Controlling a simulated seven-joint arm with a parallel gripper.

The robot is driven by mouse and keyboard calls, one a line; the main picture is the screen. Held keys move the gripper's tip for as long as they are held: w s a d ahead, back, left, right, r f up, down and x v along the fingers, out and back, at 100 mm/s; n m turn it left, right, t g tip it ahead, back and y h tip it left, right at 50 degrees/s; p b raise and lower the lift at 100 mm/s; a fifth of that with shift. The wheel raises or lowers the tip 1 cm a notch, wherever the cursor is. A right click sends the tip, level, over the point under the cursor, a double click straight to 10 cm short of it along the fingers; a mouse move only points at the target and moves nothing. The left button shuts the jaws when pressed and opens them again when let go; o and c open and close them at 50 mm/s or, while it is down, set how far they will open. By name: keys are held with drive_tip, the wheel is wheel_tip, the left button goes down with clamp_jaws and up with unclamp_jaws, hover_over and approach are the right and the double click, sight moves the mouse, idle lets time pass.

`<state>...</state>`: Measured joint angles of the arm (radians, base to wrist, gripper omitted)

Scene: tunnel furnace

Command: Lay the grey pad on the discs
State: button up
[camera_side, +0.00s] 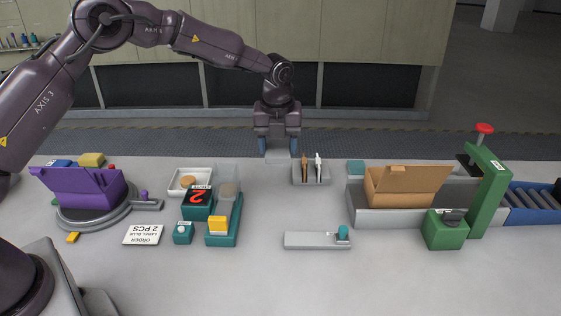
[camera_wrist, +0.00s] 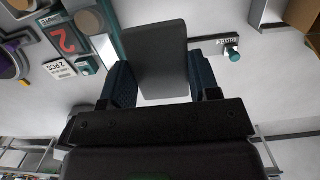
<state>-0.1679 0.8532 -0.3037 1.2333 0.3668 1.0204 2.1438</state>
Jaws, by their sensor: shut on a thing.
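My gripper (camera_side: 278,145) is shut on the grey pad (camera_side: 278,154) and holds it near the back edge of the table. In the wrist view the grey pad (camera_wrist: 157,55) sits between the two blue fingers. Orange-brown discs (camera_side: 189,182) lie in a white tray (camera_side: 178,191) to the left of my gripper. A tan disc (camera_side: 229,190) shows in a clear-walled teal dispenser (camera_side: 222,238). The open purple box (camera_side: 85,195) stands on a round grey turntable (camera_side: 75,220) at the left; its inside is hidden from the side view.
A counter (camera_side: 197,203) shows a red 2, beside an order card (camera_side: 143,235). An open brown box (camera_side: 400,188) stands by a green press (camera_side: 487,190) at the right. A small rack (camera_side: 311,176) stands right of my gripper.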

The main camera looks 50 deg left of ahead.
drive_tip(key=s+a+n+g, duration=0.1)
drive_tip(key=s+a+n, duration=0.1)
drive_tip(key=a+n, duration=0.4)
drive_tip(key=s+a+n, duration=0.3)
drive_tip(key=a+n, duration=0.1)
drive_tip(key=a, duration=0.5)
drive_tip(key=n+g, duration=0.1)
drive_tip(key=n, duration=0.8)
hover_over(186, 180)
drive_tip(key=shift+m, duration=0.3)
drive_tip(key=shift+w+f, duration=0.15)
drive_tip(key=shift+f, duration=3.1)
drive_tip(key=shift+w+f, duration=0.1)
drive_tip(key=shift+f, duration=3.1)
drive_tip(key=shift+f, duration=0.4)
drive_tip(key=o, duration=0.7)
drive_tip(key=shift+o, duration=0.2)
drive_tip(key=shift+d, duration=0.1)
wheel_tip(186, 180, up, 8)
